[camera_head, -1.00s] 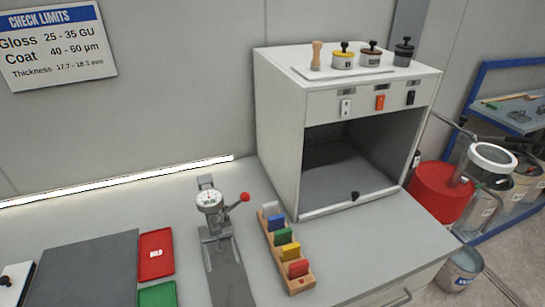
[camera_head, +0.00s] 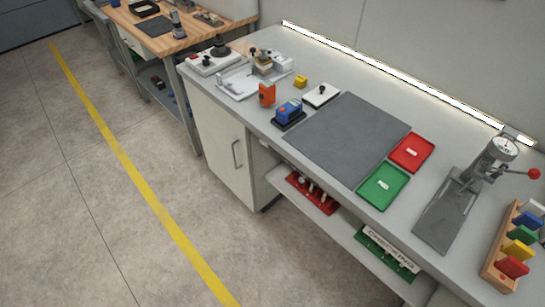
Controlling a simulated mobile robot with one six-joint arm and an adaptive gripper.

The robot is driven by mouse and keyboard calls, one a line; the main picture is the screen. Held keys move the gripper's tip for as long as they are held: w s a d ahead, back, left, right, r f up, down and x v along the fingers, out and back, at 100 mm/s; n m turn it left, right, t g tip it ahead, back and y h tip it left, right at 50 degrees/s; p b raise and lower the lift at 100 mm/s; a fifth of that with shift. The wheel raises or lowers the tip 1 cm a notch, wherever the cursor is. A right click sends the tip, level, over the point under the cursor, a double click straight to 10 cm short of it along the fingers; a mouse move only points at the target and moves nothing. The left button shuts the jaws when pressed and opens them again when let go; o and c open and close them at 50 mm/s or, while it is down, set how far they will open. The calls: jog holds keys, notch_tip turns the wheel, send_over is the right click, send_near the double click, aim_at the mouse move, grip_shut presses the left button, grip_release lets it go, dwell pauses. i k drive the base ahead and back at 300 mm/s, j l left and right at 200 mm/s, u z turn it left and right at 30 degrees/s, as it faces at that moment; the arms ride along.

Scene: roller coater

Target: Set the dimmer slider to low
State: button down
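A small white box with a dark knob (camera_head: 321,95) lies on the bench behind the dark grey mat; it looks like the dimmer slider, but its markings and setting are too small to read. A lit white light strip (camera_head: 390,78) runs along the wall at the back of the bench. My gripper is not in view.
The grey bench (camera_head: 262,55) carries a dark mat (camera_head: 345,135), a red tray (camera_head: 411,153), a green tray (camera_head: 383,187), a gauge stand (camera_head: 465,195), a blue device (camera_head: 289,112) and an orange device (camera_head: 267,94). The floor (camera_head: 90,200) in front is clear, with a yellow line.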

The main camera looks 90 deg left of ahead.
aim_at(301, 179)
jog(key=u, duration=2.85)
